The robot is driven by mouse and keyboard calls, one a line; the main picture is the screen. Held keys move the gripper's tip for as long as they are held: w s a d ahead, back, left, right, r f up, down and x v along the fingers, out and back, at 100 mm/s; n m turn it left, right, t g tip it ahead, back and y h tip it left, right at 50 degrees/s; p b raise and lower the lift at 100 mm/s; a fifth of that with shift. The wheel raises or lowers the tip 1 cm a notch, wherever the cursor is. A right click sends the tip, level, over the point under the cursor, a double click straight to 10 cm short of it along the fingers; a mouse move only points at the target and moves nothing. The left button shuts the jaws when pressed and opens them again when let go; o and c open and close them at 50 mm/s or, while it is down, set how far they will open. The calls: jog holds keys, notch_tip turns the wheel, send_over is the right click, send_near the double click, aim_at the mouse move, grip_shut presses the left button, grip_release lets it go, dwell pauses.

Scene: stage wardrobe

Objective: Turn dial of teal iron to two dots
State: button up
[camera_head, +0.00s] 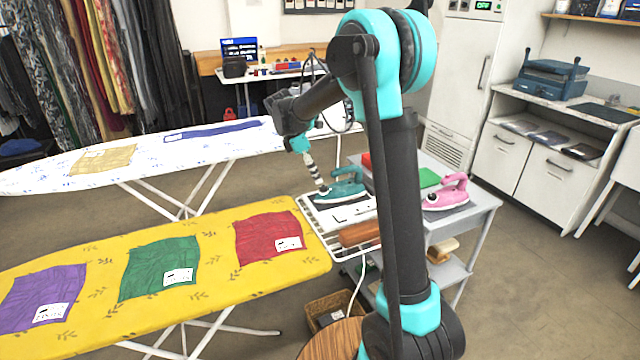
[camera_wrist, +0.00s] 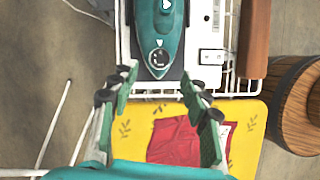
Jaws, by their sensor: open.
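The teal iron (camera_head: 345,187) rests on a white wire rack at the end of the yellow ironing board. In the wrist view the iron (camera_wrist: 173,25) lies at the top centre, with its round dark dial (camera_wrist: 160,57) facing the camera. A white mark shows on the iron just above the dial; the dial's setting is too small to read. My gripper (camera_wrist: 158,84) is open and empty, its fingertips apart on either side and just below the dial in the picture. In the head view my gripper (camera_head: 314,172) hangs close to the iron's left end.
A white panel with a switch (camera_wrist: 211,57) and a brown wooden block (camera_wrist: 254,40) lie right of the iron. A pink iron (camera_head: 446,194) stands on the grey cart (camera_head: 478,215). The yellow board (camera_head: 215,240) holds folded cloths. A wooden barrel stool (camera_wrist: 290,105) stands beside it.

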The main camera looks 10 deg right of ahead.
aim_at(322, 187)
jog(key=shift+x, duration=2.55)
jog(key=shift+c, duration=0.6)
grip_shut()
